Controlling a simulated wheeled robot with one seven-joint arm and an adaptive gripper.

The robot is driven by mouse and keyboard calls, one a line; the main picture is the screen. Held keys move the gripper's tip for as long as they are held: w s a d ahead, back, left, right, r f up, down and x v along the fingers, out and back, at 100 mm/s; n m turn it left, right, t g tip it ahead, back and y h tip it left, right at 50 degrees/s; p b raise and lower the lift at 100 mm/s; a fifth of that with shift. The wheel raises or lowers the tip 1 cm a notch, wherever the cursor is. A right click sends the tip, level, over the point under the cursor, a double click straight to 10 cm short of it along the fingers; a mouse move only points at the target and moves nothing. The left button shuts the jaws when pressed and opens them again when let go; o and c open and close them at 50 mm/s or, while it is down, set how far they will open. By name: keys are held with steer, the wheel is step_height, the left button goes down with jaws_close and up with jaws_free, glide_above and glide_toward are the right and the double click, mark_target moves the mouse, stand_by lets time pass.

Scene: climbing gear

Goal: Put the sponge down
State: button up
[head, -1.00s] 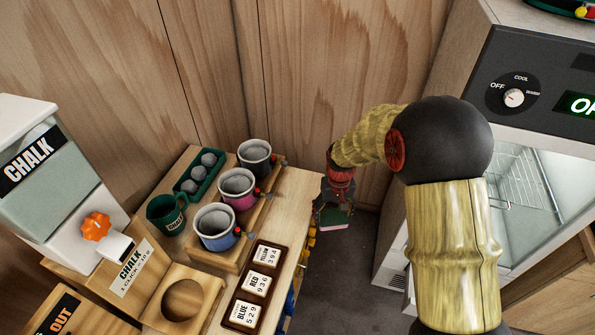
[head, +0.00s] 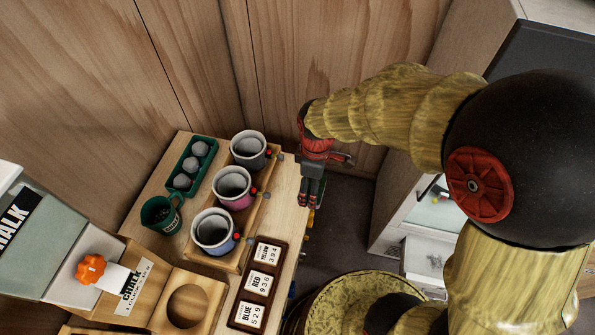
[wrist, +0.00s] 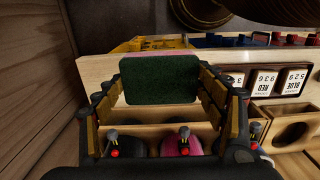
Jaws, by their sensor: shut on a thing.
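The sponge (wrist: 159,80) is a dark green block with a thin pink edge at its top in the wrist view. My gripper (head: 311,195) reaches down by the far right edge of the wooden bench in the head view. In the wrist view my gripper (wrist: 160,88) has its fingers on both sides of the sponge and holds it. In the head view the sponge is almost wholly hidden by the fingers. Whether it touches anything beneath cannot be told.
The wooden bench (head: 268,219) carries a rack with grey (head: 249,150), pink (head: 232,188) and blue (head: 214,231) cups. Also there are a green ball tray (head: 181,167), a dark green mug (head: 160,214), a number board (head: 275,243) and a chalk dispenser (head: 70,260). A wooden wall stands behind.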

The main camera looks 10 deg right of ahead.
steer(key=w+a+f, duration=0.1)
steer(key=w+f, duration=0.3)
steer(key=w, duration=0.5)
steer(key=b, duration=0.1)
glide_above(298, 176)
steer(key=f, duration=0.5)
steer(key=shift+s, duration=0.4)
steer(key=shift+w+f, duration=0.4)
steer(key=shift+f, duration=1.6)
steer(key=shift+b, duration=0.3)
steer(key=shift+f, duration=0.2)
steer(key=o, duration=1)
steer(key=shift+r, duration=0.1)
